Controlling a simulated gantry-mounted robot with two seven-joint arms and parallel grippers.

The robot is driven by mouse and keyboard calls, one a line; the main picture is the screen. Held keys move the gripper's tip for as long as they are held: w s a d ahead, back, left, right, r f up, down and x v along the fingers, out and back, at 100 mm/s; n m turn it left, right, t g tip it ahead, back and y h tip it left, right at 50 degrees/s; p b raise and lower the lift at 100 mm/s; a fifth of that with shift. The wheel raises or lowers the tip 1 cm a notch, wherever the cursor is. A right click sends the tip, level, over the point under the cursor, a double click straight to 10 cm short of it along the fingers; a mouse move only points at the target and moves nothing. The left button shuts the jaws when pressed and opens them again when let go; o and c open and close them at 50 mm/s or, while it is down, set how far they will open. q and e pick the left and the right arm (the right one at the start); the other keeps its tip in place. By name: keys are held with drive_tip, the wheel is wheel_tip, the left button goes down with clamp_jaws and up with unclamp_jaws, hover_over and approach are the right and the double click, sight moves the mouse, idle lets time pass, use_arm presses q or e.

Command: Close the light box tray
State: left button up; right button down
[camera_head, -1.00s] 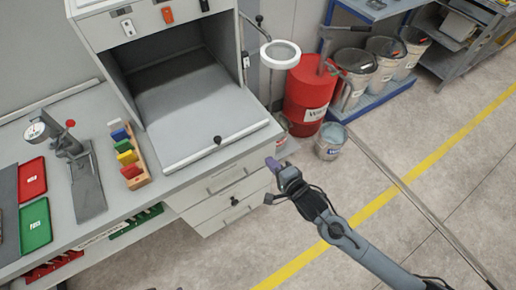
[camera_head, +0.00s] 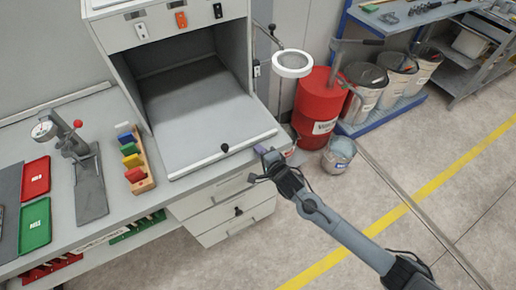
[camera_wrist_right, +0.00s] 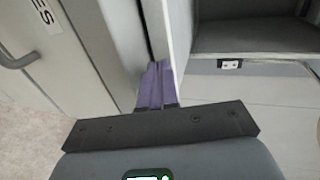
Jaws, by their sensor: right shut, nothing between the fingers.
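The light box (camera_head: 176,50) stands on the bench, its front open. Its grey tray (camera_head: 205,118) is slid out toward the front, with a pale front edge and a round black knob (camera_head: 225,148). My right gripper (camera_head: 265,152) is just right of the tray's front right corner, fingers pointing toward the bench. In the right wrist view its purple fingers (camera_wrist_right: 155,86) are together and empty, close beside a pale vertical edge; I cannot tell whether they touch it. My left gripper is not in view.
Drawers (camera_head: 230,205) sit under the bench below the tray. A ring magnifier lamp (camera_head: 292,64), a red drum (camera_head: 318,105) and a bucket (camera_head: 338,155) stand to the right. A rack of coloured blocks (camera_head: 136,160) is left of the tray. The floor at front right is clear.

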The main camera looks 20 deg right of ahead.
sight(252, 140)
drive_tip(key=shift+w+a, duration=0.1)
drive_tip(key=shift+w, duration=0.6)
drive_tip(key=shift+w+r, duration=0.1)
drive_tip(key=shift+w, duration=0.35)
drive_tip(key=shift+w+a+p, duration=0.15)
drive_tip(key=shift+w+a, duration=0.05)
drive_tip(key=shift+w, duration=0.7)
drive_tip(key=shift+w+a+p, duration=0.15)
drive_tip(key=shift+w, duration=0.75)
